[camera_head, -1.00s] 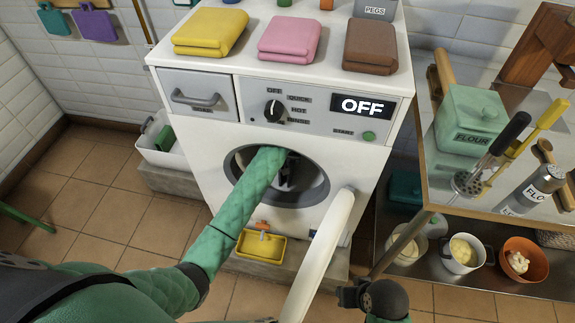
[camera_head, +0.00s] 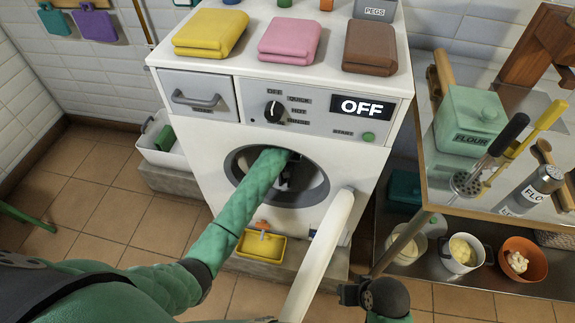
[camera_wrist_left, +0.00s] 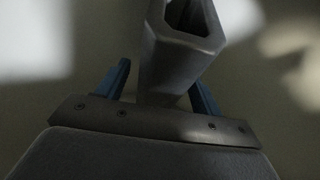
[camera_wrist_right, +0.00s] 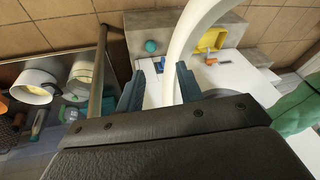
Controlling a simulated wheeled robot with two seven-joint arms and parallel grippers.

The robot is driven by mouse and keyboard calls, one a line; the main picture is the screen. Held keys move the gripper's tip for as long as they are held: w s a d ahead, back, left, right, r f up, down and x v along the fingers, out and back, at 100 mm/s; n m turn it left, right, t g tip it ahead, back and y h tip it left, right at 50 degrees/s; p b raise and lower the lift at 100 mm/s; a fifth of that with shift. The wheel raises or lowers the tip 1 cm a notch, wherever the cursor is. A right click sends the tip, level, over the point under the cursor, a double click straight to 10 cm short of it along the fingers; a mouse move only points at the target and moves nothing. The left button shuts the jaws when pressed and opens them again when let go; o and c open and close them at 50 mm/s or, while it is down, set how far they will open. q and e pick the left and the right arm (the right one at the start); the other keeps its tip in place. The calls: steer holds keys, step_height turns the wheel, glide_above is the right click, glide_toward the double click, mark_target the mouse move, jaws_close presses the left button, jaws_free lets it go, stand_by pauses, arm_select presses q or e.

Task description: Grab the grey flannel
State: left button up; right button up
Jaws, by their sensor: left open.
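A grey, hollow-ended piece, which looks like folded grey cloth (camera_wrist_left: 180,55), stands between the fingers of my left gripper (camera_wrist_left: 161,82) in the left wrist view. I cannot tell for sure that it is the flannel. The left fingers are blue and apart, one on each side of it. In the head view my left arm reaches through the round door opening of the white washing machine (camera_head: 200,150), and the drum hides most of that gripper. My right gripper (camera_wrist_right: 157,85) is open, beside the white curved door rim (camera_wrist_right: 190,35), which shows between its fingertips.
Yellow (camera_head: 210,33), pink (camera_head: 289,39) and brown (camera_head: 370,47) folded cloths lie on the machine's top. The open white door (camera_head: 325,250) stands to the right of my left arm. A metal cart (camera_head: 520,230) with kitchen items stands at right.

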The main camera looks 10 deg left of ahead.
arm_select(q)
steer(key=shift+f, duration=0.15)
stand_by(0.3)
steer(key=c, duration=1.1)
